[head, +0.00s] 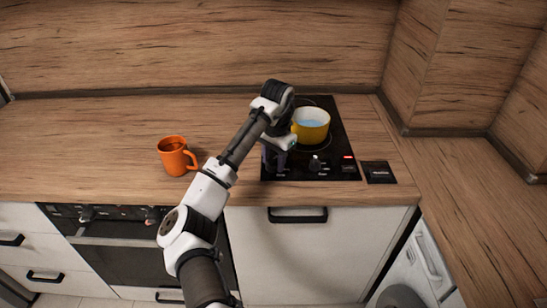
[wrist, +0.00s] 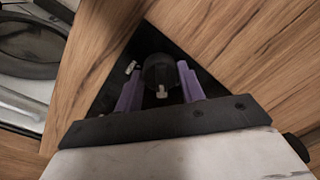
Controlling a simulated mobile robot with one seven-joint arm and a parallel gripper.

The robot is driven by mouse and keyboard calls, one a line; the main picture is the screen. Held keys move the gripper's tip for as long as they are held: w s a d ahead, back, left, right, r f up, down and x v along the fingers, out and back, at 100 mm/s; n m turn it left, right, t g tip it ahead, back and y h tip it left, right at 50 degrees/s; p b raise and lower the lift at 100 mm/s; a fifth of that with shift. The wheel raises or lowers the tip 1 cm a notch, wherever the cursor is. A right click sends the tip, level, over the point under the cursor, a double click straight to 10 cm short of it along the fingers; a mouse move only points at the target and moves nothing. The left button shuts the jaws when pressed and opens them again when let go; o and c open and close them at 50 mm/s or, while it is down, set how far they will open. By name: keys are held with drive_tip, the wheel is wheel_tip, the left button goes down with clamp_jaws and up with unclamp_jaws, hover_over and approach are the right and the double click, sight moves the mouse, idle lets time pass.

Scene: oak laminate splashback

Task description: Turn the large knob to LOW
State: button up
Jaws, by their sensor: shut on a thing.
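My gripper (wrist: 158,76) has its two purple fingers on either side of a black round knob (wrist: 161,70) in the wrist view, shut on it. The knob has a white pointer that shows at its lower edge in that view. A small white mark (wrist: 131,67) sits on the black panel to its left; I cannot read it. In the head view my gripper (head: 273,158) is down at the front left of the black cooktop (head: 345,140), and the held knob is hidden by the arm. Another knob (head: 315,163) stands to its right.
A yellow pot (head: 311,126) with bluish contents stands on the cooktop behind the gripper. An orange mug (head: 176,156) is on the wooden counter (head: 80,150) to the left. A red light (head: 348,157) and a dark pad (head: 378,172) are to the right.

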sight(276, 163)
idle(0.3)
drive_tip(key=o, duration=1)
drive_tip(key=shift+c, duration=0.2)
drive_tip(key=shift+r, duration=0.1)
wheel_tip(276, 163, up, 14)
drive_tip(key=shift+s+d, duration=0.25)
drive_tip(key=shift+d, duration=0.05)
